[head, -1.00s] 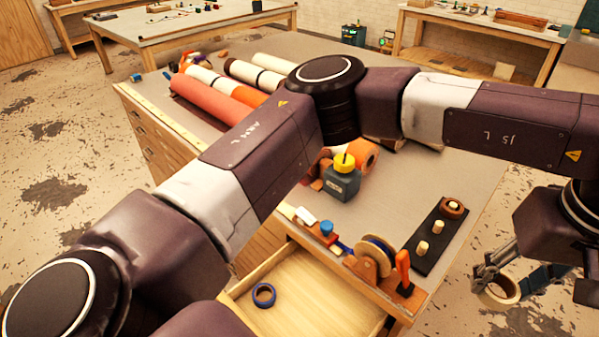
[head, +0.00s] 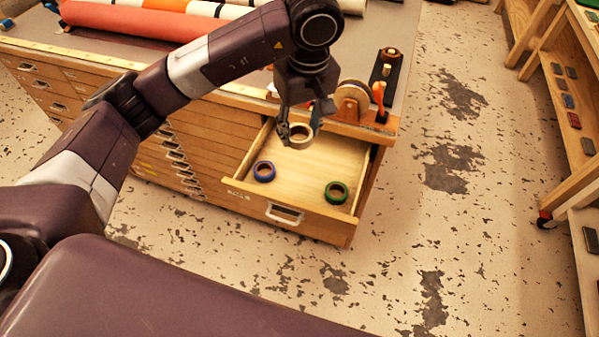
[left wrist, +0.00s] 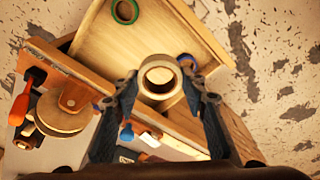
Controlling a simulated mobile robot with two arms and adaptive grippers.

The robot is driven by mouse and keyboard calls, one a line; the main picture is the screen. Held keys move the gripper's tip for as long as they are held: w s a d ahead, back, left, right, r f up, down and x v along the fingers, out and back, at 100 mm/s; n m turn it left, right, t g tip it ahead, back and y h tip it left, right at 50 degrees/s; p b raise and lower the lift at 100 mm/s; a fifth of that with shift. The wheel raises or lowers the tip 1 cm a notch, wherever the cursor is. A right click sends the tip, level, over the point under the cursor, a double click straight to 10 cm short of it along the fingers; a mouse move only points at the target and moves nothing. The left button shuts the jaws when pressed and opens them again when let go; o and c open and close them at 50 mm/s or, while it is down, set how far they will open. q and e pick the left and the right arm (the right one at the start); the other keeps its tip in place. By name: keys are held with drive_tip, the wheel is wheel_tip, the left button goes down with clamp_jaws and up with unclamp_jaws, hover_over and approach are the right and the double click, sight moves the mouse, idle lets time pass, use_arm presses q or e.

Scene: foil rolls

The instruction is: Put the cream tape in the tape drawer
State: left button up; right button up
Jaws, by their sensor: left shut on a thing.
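The cream tape (head: 299,135) is a pale ring held between the fingers of my left gripper (head: 297,133). It also shows in the left wrist view (left wrist: 160,78), pinched between both fingertips. The tape drawer (head: 300,208) is pulled open from the wooden cabinet. The gripper and cream tape are above the drawer's back part, near the cabinet front. A blue tape (head: 264,171) lies in the drawer at the left, and a green tape (head: 336,192) lies at the front right. My right gripper is not in view.
The counter (head: 375,60) above the drawer holds a wooden tape dispenser (head: 352,100), an orange-handled tool (head: 379,95) and long rolls (head: 150,20). Bare drawer floor shows between the two tapes. Shelving (head: 560,90) stands at the far right across open floor.

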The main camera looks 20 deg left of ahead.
use_arm(q)
drive_tip(key=p, duration=0.3)
hover_over(299, 184)
drive_tip(key=f, duration=1.2)
drive_tip(key=shift+s+d, duration=0.15)
drive_tip(key=shift+s, duration=0.15)
drive_tip(key=shift+w+f, duration=0.1)
drive_tip(key=shift+f, duration=0.5)
wheel_tip(299, 184, down, 4)
drive_tip(key=shift+p, duration=0.55)
drive_tip(key=shift+f, duration=0.1)
drive_tip(key=shift+f+b, duration=0.1)
drive_tip(key=shift+b, duration=0.2)
drive_tip(key=o, duration=1.1)
drive_tip(key=shift+o, duration=0.2)
